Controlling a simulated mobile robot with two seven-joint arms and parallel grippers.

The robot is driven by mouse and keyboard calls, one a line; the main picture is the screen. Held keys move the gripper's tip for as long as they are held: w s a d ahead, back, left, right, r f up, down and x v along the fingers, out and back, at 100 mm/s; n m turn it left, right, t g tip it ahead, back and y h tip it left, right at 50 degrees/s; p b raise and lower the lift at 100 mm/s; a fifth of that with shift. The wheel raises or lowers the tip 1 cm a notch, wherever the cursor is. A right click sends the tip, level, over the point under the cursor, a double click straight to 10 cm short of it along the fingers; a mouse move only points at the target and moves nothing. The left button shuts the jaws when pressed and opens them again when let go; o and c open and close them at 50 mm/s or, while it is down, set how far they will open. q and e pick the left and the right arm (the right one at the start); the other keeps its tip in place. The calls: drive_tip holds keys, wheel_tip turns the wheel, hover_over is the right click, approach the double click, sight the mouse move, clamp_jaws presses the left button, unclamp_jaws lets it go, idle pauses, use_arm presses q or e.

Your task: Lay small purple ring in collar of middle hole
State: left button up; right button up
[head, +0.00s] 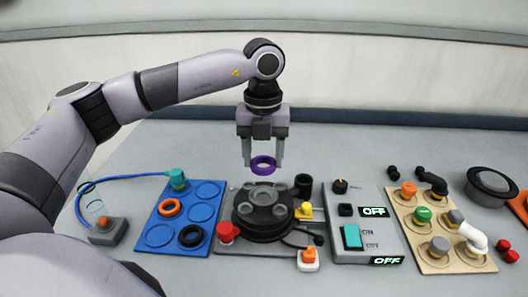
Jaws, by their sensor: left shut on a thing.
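The small purple ring (263,169) is held in my left gripper (263,163), whose two fingers close on it from the sides. The ring lies roughly level and hangs above the back part of the round dark grey tank top (240,225). Several round raised collars with holes show on that top, including a middle one (262,195) just below the ring in the picture. The height gap between ring and collar is hard to judge. My right gripper is not in view.
Left of the tank is a blue tray (156,235) with an orange ring (169,207) and a black ring (191,236). A red knob (228,232), a yellow valve (304,211) and a black cylinder (303,185) surround the tank. A control box (375,222) reading OFF stands right.

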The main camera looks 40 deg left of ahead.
use_arm(q)
drive_tip(key=shift+f+b, duration=1.65)
drive_tip(key=shift+f, duration=0.95)
drive_tip(key=shift+f, duration=0.4)
drive_tip(key=shift+f+b, duration=0.25)
drive_tip(key=shift+b, duration=0.15)
drive_tip(key=shift+f, duration=0.1)
drive_tip(key=shift+f, duration=0.3)
drive_tip(key=shift+f+b, duration=0.35)
drive_tip(key=shift+b, duration=0.1)
drive_tip(key=o, duration=1.5)
drive_tip(key=shift+r, duration=0.1)
